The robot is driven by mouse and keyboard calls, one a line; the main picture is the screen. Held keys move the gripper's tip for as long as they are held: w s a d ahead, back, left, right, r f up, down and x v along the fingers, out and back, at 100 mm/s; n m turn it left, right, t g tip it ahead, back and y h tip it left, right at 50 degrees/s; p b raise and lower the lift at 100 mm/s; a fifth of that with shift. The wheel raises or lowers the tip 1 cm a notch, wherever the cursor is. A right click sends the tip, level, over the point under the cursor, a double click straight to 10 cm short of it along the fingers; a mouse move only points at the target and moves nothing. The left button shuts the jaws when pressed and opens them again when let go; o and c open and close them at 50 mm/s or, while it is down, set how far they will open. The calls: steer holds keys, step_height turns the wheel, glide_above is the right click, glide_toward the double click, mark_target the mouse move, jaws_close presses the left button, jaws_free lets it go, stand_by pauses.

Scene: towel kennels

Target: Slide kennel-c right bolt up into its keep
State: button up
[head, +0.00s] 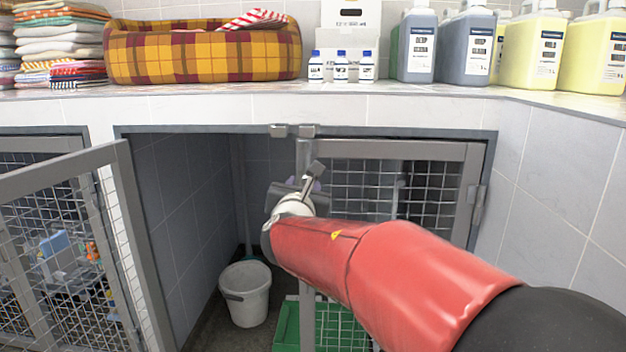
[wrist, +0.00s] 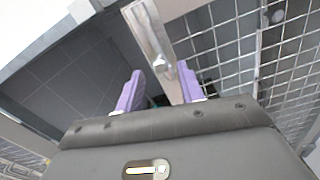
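The right kennel door (head: 400,150) is a grey frame with wire mesh, standing in the right half of the opening. Its bolt (head: 313,172) is a metal piece at the upper part of the door's left stile; it also shows in the wrist view (wrist: 152,35). In the head view my gripper's (head: 310,188) fingers are mostly hidden. I cannot tell whether they touch the bolt.
The left mesh door (head: 125,200) stands swung open at the left. Inside are a white bucket (head: 246,293) and a green crate (head: 288,325). A tiled counter (head: 230,107) above holds a plaid bed (head: 200,55), towels (head: 60,45) and bottles (head: 417,45).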

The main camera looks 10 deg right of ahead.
mark_target(305, 181)
steer(key=x, duration=0.5)
steer(key=shift+w+d, duration=0.1)
steer(key=shift+w, duration=0.05)
jaws_close()
